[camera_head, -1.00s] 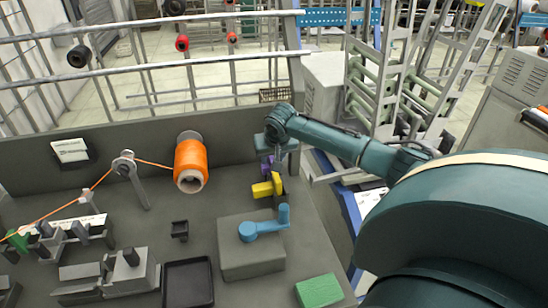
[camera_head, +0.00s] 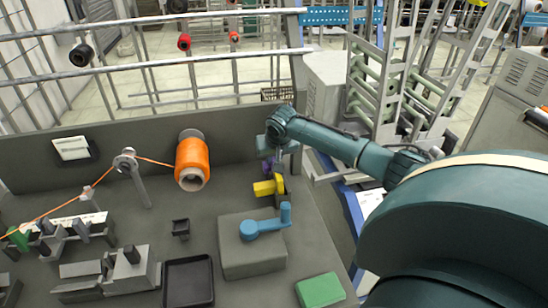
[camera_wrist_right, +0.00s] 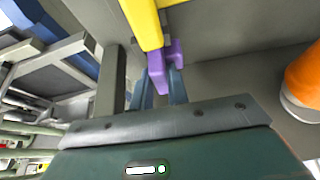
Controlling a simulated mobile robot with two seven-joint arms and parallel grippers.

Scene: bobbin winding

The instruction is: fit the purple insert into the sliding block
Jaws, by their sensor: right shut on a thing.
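The purple insert (camera_head: 267,166) is small and partly hidden under my right wrist in the head view. In the right wrist view the purple insert (camera_wrist_right: 160,74) sits between the fingertips. My right gripper (camera_wrist_right: 163,92) is shut on it. A yellow block (camera_head: 265,188), seemingly the sliding block, is just in front of the insert on the bench. In the wrist view the yellow block (camera_wrist_right: 144,22) lies right against the insert's far side; I cannot tell whether the insert is seated in it. My left gripper is out of view.
A blue crank (camera_head: 265,226) on a grey box (camera_head: 240,262) stands in front of the yellow block. An orange thread spool (camera_head: 192,162) is to the left. A black tray (camera_head: 188,282) and green block (camera_head: 320,290) lie near the front. A low wall (camera_head: 90,178) backs the bench.

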